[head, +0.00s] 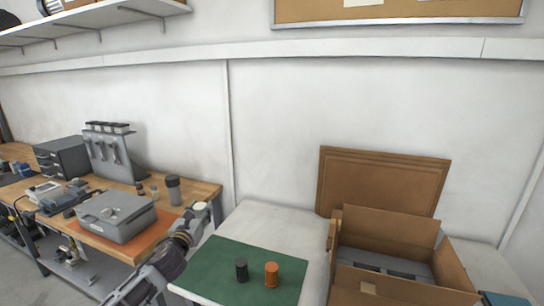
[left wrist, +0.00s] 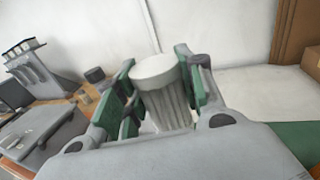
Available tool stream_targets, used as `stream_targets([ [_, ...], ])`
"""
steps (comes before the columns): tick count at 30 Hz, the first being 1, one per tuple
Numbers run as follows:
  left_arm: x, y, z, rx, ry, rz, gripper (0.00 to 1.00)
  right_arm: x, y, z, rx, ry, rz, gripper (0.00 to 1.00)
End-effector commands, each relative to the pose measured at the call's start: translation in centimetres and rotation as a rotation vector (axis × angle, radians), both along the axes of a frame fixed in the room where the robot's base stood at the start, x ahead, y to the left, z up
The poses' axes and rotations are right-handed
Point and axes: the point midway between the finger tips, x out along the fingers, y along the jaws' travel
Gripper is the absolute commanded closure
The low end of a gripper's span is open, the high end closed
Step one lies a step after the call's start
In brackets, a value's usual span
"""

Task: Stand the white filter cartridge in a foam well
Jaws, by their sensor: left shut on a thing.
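The white filter cartridge (left wrist: 165,98) is a pale ribbed cylinder with a smooth cap. It stands nearly upright, slightly tilted, between the green-padded fingers of my left gripper (left wrist: 158,92), which is shut on it. In the head view my left gripper (head: 194,220) is left of the green mat, with the cartridge small and partly hidden at its tip. Grey foam (head: 408,263) with dark wells lies inside the open cardboard box (head: 395,288) at the right; the front wall and flaps hide part of it. My right gripper is not in view.
A green mat (head: 222,262) holds a black cylinder (head: 241,269) and an orange cylinder (head: 271,274), between my left gripper and the box. A brown panel (head: 382,182) stands behind the box. A wooden bench (head: 200,190) with a grey case (head: 115,216) is at the left.

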Motion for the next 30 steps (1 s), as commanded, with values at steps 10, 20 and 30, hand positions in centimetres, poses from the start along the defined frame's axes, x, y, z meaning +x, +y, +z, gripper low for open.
stream_targets([
  [10, -4.8, -0.8, 1.7, -0.002, 0.004, 0.080, 0.86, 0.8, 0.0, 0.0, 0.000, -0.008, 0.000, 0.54],
  [20, -8.6, -1.5, -0.9, -0.002, 0.004, 0.096, 0.86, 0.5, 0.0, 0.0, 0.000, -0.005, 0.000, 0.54],
  [30, -12.0, -2.4, -5.0, 0.000, 0.005, 0.082, 0.86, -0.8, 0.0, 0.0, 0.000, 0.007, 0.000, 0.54],
])
